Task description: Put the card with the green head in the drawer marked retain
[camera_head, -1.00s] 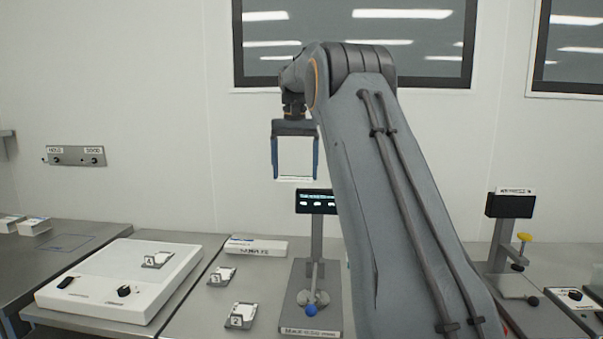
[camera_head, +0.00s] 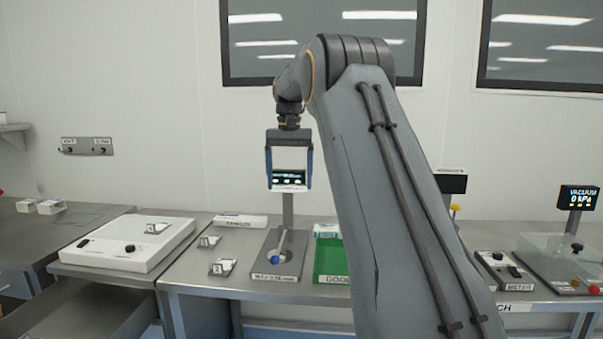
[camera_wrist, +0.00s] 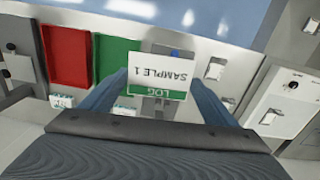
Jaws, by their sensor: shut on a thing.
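My gripper (camera_head: 289,187) is raised above the bench, its two blue fingers pointing down. It is shut on a white card with a green head. In the wrist view the card (camera_wrist: 162,68) lies between the fingertips, reading "SAMPLE 1", with "LOG" on the green band. In the head view only its thin white edge (camera_head: 289,190) shows at the fingertips. I cannot make out a drawer marked retain in either view.
A green tray (camera_head: 330,262) stands on the bench, partly behind my arm. The wrist view also shows a red tray (camera_wrist: 66,57). A white box with a knob (camera_head: 128,246) and small numbered stands (camera_head: 222,267) are at left. A low grey surface (camera_head: 85,308) shows at lower left.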

